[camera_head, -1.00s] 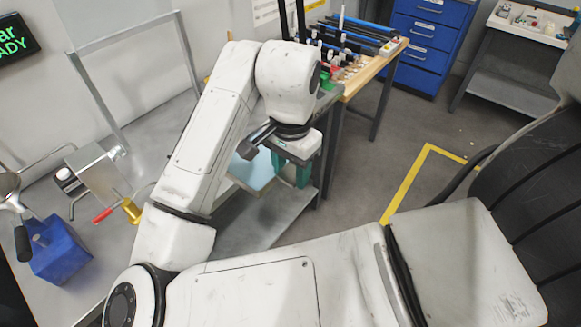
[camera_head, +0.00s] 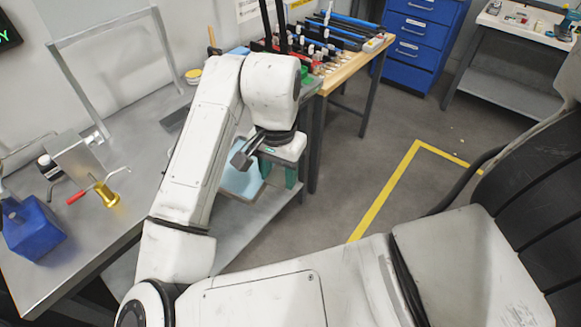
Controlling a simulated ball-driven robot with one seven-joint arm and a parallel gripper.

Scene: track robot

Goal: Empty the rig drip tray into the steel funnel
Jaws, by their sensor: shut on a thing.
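My gripper (camera_head: 281,168) hangs pointing down beside the front edge of the workbench, with green fingers below a white body. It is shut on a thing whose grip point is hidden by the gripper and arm. A pale blue flat piece (camera_head: 240,181) shows just left of the fingers; it looks like the drip tray, partly hidden by my arm. I cannot make out a steel funnel for sure. A tilted steel plate-like piece (camera_head: 80,160) stands on the bench at left, near a brass fitting (camera_head: 107,194) with a red handle.
A blue block (camera_head: 32,228) sits on the steel bench (camera_head: 130,135) at left, below an upright metal frame (camera_head: 56,85). A wooden table (camera_head: 345,70) with several tools stands behind the gripper. Blue drawers (camera_head: 420,40) stand farther back.

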